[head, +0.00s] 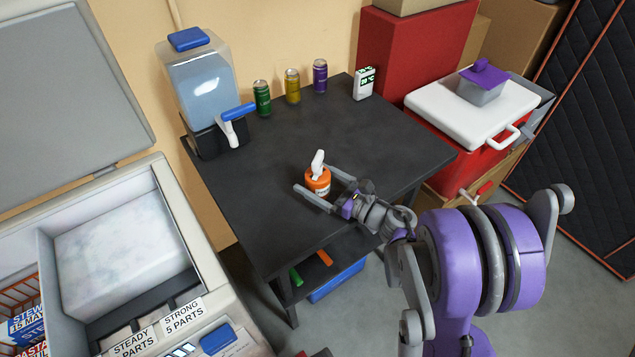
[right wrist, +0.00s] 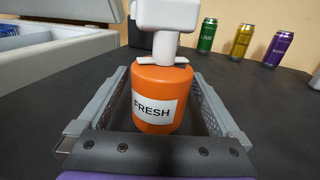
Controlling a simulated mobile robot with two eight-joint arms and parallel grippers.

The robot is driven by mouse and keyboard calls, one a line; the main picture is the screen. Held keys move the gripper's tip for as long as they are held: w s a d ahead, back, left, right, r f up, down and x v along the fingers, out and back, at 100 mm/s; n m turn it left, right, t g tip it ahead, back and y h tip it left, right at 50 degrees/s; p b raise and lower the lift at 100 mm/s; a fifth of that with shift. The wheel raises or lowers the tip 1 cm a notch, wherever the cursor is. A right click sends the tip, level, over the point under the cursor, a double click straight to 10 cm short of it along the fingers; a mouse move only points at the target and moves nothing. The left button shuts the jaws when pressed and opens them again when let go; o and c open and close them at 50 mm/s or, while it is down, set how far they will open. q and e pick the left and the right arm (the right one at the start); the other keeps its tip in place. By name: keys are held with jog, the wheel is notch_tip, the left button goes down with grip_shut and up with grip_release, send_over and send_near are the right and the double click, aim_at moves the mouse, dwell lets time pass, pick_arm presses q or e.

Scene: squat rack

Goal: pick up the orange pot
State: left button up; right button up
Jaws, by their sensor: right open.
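The orange pot (head: 318,184) stands upright on the dark table (head: 262,215) near its front edge. In the right wrist view the orange pot (right wrist: 162,97) has a white label reading "FRESH" and a white handle-like piece rising from its top. My right gripper (head: 316,196) is open around it, with one finger on each side. The right wrist view shows gaps between the pot and both fingers (right wrist: 160,110). My left gripper is not in view.
A water dispenser (head: 200,85) stands at the table's back left. Green (head: 262,98), yellow (head: 292,86) and purple (head: 320,76) cans and a small white display (head: 363,83) line the back. An open chest freezer (head: 120,260) is at left; a red cooler (head: 465,150) is at right.

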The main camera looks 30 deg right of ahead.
jog(key=shift+x, duration=1.1)
grip_shut()
